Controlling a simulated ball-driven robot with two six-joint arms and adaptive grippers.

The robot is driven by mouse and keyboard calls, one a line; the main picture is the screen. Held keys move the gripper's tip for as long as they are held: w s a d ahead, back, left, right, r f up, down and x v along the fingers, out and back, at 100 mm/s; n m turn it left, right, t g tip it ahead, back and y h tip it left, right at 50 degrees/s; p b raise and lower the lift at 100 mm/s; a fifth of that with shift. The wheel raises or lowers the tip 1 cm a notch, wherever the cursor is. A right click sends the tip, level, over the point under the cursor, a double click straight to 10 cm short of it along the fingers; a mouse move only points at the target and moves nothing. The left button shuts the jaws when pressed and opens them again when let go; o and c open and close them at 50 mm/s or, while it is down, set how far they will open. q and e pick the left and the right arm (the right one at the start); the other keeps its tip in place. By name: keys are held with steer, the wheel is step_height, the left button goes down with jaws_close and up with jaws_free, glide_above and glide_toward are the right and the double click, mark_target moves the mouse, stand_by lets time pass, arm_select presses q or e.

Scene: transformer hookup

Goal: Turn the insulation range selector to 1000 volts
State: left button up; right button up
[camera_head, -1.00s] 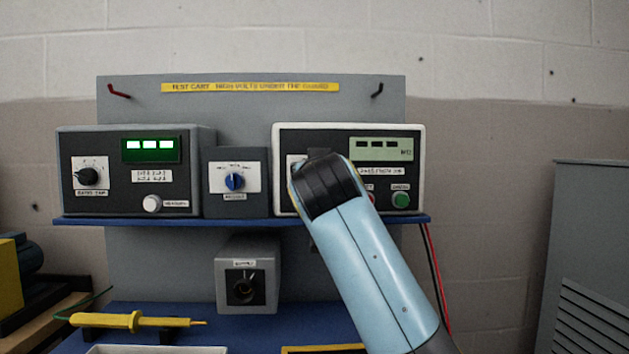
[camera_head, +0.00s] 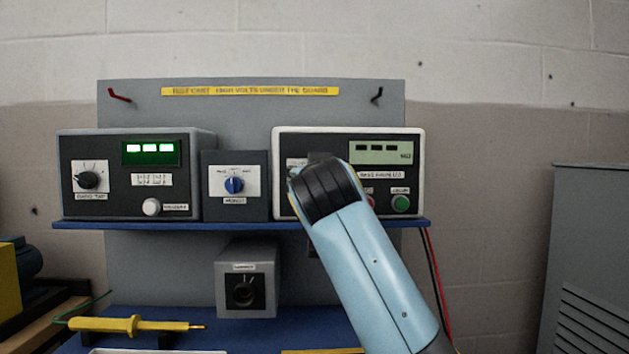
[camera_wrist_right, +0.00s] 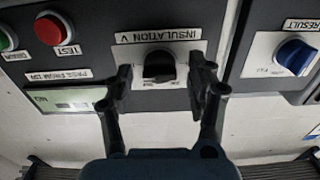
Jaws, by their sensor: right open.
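The insulation range selector (camera_wrist_right: 159,67) is a black knob on a white plate under the label "INSULATION V" in the right wrist view, which shows the panel upside down. My right gripper (camera_wrist_right: 163,76) is open, with one finger on each side of the knob; I cannot tell if they touch it. The insulation tester (camera_head: 290,210) stands at the right of the shelf in the head view, where my right arm hides its knob and the gripper's fingers. The pointer's setting cannot be read. My left gripper is not in view.
The blue-knobbed box (camera_head: 234,184) stands close beside the tester, and its knob also shows in the right wrist view (camera_wrist_right: 295,54). A red button (camera_wrist_right: 53,29) and a green button (camera_head: 401,203) are on the tester. A yellow probe (camera_head: 130,325) lies below the shelf.

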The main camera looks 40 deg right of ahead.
step_height(320, 180, up, 10)
stand_by(0.4)
stand_by(0.5)
